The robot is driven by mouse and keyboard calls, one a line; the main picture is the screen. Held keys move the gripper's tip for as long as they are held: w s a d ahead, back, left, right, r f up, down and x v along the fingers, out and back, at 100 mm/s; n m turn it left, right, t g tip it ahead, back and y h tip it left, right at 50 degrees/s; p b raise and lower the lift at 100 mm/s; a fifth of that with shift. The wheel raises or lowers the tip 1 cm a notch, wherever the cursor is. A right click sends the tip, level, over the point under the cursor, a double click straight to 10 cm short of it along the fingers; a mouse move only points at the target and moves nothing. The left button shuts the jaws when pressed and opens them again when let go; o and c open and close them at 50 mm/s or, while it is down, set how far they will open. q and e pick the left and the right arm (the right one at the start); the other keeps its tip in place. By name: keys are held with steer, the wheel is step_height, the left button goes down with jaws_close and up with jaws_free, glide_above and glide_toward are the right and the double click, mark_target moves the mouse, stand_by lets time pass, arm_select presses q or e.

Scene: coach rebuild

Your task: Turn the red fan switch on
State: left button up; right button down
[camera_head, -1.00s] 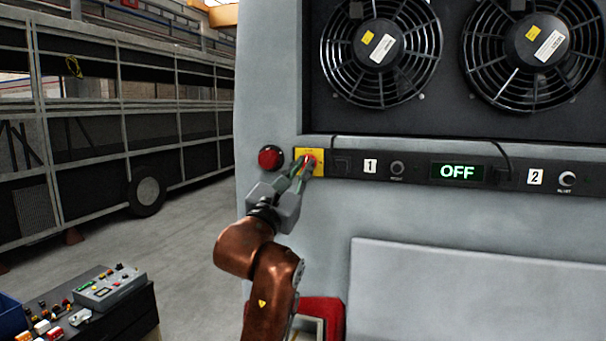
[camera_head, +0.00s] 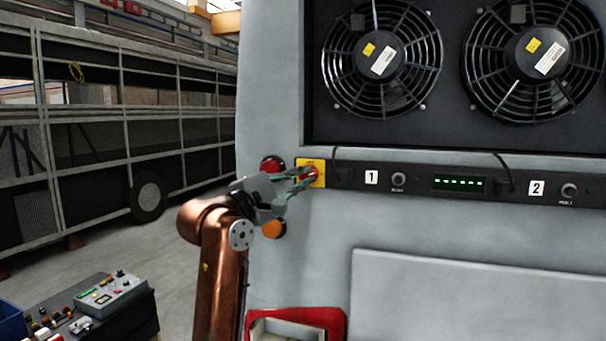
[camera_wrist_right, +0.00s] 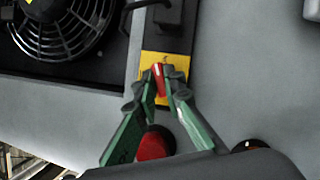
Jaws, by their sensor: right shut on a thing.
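The red fan switch (camera_wrist_right: 158,80) sits on a yellow plate (camera_head: 316,166) at the left end of the dark panel strip. My right gripper (camera_head: 306,178) reaches it from the left, with its green fingers shut on the switch. In the right wrist view the fingertips (camera_wrist_right: 160,92) stand on either side of the red switch, partly hiding it. The display (camera_head: 459,184) on the strip shows a row of green marks. My left gripper is not in view.
A red round button (camera_head: 271,163) and an orange one (camera_head: 274,229) sit close to my right gripper. Two fans (camera_head: 382,55) are above the strip. A red-framed recess (camera_head: 335,318) lies below. A control box (camera_head: 112,296) stands at the lower left.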

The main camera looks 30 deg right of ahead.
steer(key=shift+r+m+g+y+p, duration=0.15)
steer(key=shift+m+y+p, duration=0.3)
steer(key=shift+m, duration=0.65)
steer(key=shift+m+g+y+p, duration=0.25)
steer(key=shift+m+p, duration=0.3)
steer(key=shift+m, duration=0.55)
steer(key=c, duration=2)
jaws_free()
steer(key=shift+a, duration=0.1)
steer(key=v, duration=1.2)
steer(key=shift+d, duration=0.2)
